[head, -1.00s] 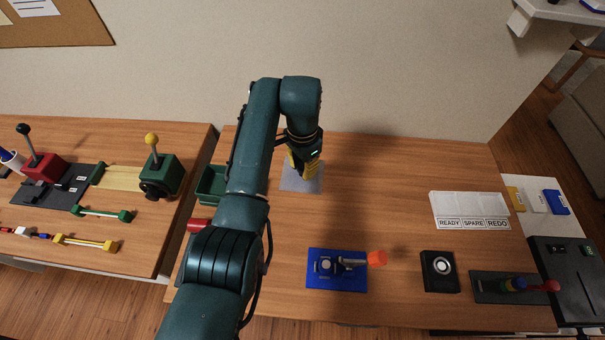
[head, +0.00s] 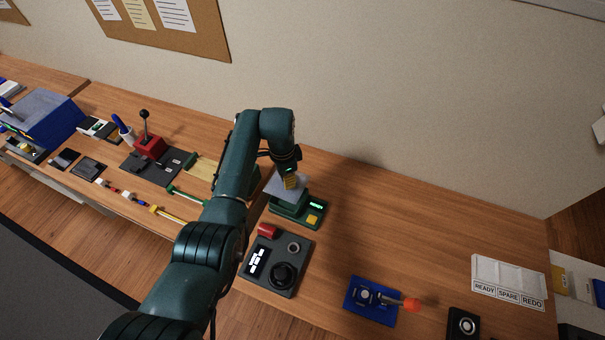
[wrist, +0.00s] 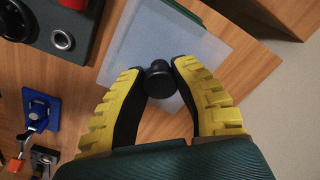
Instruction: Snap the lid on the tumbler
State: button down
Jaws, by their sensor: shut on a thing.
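My gripper (head: 291,183) has yellow and black fingers. In the wrist view its fingertips (wrist: 159,78) are shut on the black knob (wrist: 158,84) of a flat, pale grey square lid (wrist: 150,38). In the head view the lid (head: 277,186) hangs level or nearly so under my gripper, partly over the green tumbler (head: 287,210). The tumbler has a lit green display and a yellow button on its right side. The lid hides much of the tumbler's top. I cannot tell whether lid and tumbler touch. In the wrist view the tumbler is mostly hidden.
A dark panel (head: 264,281) with a black dial, a white display and a red part stands just in front of the tumbler. A blue fixture (head: 360,309) with an orange-tipped lever is to the right. A red-based lever (head: 150,147) stands left.

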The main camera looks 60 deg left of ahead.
jog(key=shift+f+b, duration=2.55)
jog(key=shift+f, duration=0.4)
jog(key=shift+f, duration=0.45)
jog(key=shift+c, duration=1.6)
grip_release()
jog(key=shift+r+p, duration=3.1)
jog(key=shift+r, duration=0.45)
jog(key=shift+f, duration=0.1)
